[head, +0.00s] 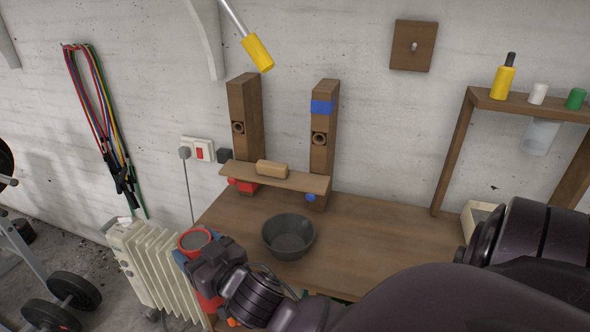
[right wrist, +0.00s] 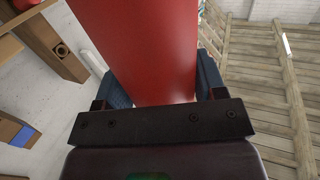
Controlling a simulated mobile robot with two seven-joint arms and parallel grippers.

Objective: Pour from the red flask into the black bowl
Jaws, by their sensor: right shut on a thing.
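The red flask (head: 197,240) is upright or nearly so, with its round open top showing grey inside, at the left front edge of the wooden table in the head view. My right gripper (head: 192,254) is shut on it, with its blue fingers on both sides. In the right wrist view the flask (right wrist: 148,50) fills the middle between the blue fingers (right wrist: 160,95). The black bowl (head: 289,236) stands upright on the table, to the right of the flask and apart from it. Its inside looks dark and empty. My left gripper is not in view.
Two wooden posts (head: 245,110) with a low shelf (head: 297,180) bearing a wooden block (head: 272,169) stand behind the bowl. A wooden rack (head: 456,150) with a yellow bottle (head: 503,82) is at right. A white radiator (head: 150,265) stands left of the table. The table right of the bowl is clear.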

